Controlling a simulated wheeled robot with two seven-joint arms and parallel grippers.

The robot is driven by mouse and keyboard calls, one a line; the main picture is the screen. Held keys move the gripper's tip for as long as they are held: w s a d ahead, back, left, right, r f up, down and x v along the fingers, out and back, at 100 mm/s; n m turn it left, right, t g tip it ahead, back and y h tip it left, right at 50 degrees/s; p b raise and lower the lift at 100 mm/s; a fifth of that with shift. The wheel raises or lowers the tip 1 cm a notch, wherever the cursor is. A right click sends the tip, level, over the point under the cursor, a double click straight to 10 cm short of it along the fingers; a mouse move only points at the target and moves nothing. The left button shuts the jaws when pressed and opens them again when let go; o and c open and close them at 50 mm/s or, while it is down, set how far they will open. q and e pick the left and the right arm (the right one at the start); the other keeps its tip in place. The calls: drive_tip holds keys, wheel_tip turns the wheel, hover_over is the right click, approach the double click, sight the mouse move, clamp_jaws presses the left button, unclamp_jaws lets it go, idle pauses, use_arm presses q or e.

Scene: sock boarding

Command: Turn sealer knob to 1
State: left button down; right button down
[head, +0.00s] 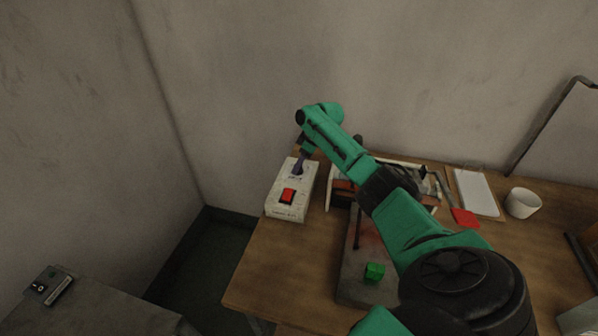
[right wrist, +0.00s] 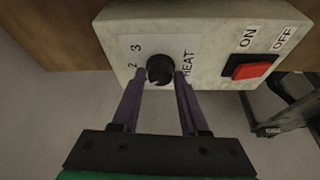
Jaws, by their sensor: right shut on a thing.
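The sealer is a pale box (head: 283,208) at the back left corner of the wooden table. It fills the top of the right wrist view (right wrist: 210,30). Its black round knob (right wrist: 160,69) sits on a white plate marked 2, 3 and HEAT. No 1 is visible on the plate; the fingers cover part of it. My right gripper (right wrist: 159,76) has its purple fingers on either side of the knob and is shut on it. In the head view the right gripper (head: 299,165) reaches down onto the box's far end. My left gripper is out of view.
A red switch (head: 288,196) marked ON and OFF is beside the knob on the box. A white cup (head: 522,203) and a red piece (head: 465,218) stand to the right.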

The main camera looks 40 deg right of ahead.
drive_tip(key=shift+f+n+y+b, duration=0.15)
drive_tip(key=shift+n+y+b, duration=0.15)
drive_tip(key=shift+n+b, duration=0.55)
drive_tip(key=shift+c, duration=2.2)
unclamp_jaws()
drive_tip(key=b+v, duration=0.1)
drive_tip(key=v, duration=1.3)
drive_tip(key=shift+d+r, duration=0.15)
drive_tip(key=shift+r, duration=0.3)
